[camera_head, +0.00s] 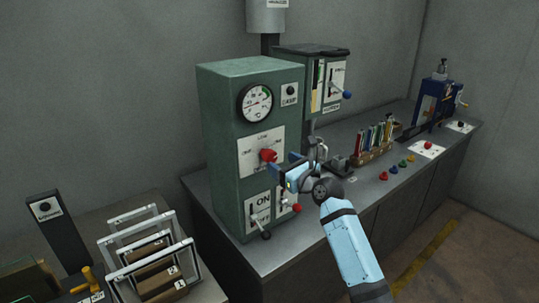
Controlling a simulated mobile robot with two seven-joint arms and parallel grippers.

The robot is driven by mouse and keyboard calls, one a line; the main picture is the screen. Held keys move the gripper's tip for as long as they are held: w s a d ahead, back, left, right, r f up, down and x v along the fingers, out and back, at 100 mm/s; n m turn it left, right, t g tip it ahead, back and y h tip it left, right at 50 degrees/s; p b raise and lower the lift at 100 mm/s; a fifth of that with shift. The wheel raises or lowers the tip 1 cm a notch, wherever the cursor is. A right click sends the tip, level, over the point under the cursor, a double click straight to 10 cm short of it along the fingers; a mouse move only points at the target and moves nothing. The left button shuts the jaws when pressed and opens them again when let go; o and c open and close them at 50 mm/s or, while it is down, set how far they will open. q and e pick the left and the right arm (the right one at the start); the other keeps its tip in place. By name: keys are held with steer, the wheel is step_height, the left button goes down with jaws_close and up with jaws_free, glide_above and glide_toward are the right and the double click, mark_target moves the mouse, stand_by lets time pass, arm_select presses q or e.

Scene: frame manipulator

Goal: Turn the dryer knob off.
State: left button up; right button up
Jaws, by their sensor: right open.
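The dryer (222,135) is a green cabinet on the counter, with a round dial gauge on its front. Its red knob (268,155) sits on a white plate below the gauge. The plate's markings are too small to read, so I cannot tell the knob's setting. My right gripper (284,164) is open just right of the red knob, its fingers pointing at it. I cannot tell whether a finger touches the knob. My left gripper is out of view.
Lower on the cabinet are an ON switch plate (258,212) and a second plate with a red lever, partly behind my gripper. A smaller green machine (292,72) stands behind. Right are a rack of colored items (373,148) and several buttons. White frames (150,250) stand front left.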

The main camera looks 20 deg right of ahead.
mark_target(273, 157)
steer(key=x, duration=0.6)
steer(key=shift+w, duration=0.2)
steer(key=shift+c, duration=0.3)
steer(key=c, duration=0.9)
